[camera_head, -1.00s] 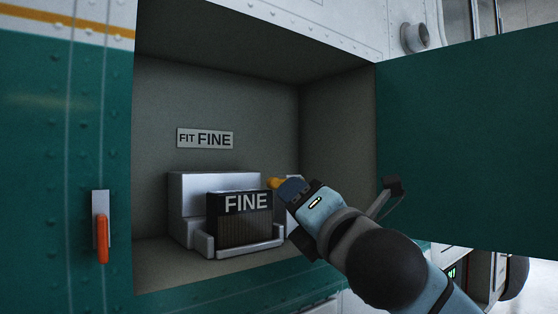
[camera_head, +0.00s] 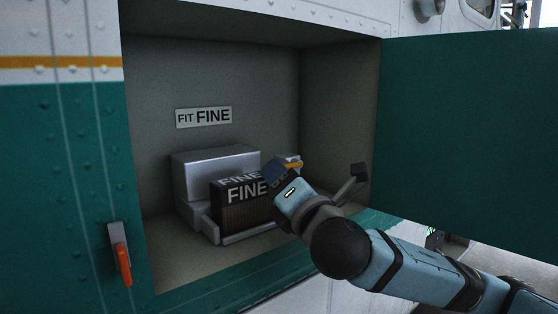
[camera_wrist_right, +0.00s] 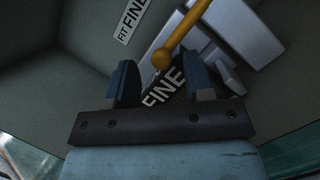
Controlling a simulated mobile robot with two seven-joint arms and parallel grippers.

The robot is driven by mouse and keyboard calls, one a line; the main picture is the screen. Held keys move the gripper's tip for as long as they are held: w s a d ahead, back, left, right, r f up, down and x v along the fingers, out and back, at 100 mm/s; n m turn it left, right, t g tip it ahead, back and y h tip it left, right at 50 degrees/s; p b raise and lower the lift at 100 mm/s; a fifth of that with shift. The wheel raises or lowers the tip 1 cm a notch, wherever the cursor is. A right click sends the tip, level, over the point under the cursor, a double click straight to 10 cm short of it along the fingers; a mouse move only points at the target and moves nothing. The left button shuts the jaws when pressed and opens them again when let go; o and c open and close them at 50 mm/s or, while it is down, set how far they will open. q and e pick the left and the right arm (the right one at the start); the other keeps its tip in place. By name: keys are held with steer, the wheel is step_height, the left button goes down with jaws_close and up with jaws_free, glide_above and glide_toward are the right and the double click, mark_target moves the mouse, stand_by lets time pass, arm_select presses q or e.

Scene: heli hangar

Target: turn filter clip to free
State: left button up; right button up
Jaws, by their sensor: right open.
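The filter clip (camera_head: 293,165) is a yellow-orange lever at the right end of the filter housing, partly hidden behind my right gripper (camera_head: 277,175) in the head view. In the right wrist view the clip (camera_wrist_right: 183,32) is a yellow bar with a round end, lying in front of and between the open fingers of the right gripper (camera_wrist_right: 162,78). Contact cannot be told. The black filter (camera_head: 240,213) marked FINE sits in the pale holder (camera_head: 215,172); its right side is hidden by the gripper. My left gripper is not in view.
The holder stands in an open bay with grey walls (camera_head: 225,75), and a FIT FINE label (camera_head: 203,117) is on the back wall. The green door (camera_head: 465,140) hangs open at the right. An orange handle (camera_head: 122,262) is on the outer panel at the left.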

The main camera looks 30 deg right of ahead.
steer(key=shift+w, duration=0.75)
steer(key=shift+r, duration=0.1)
jaws_close()
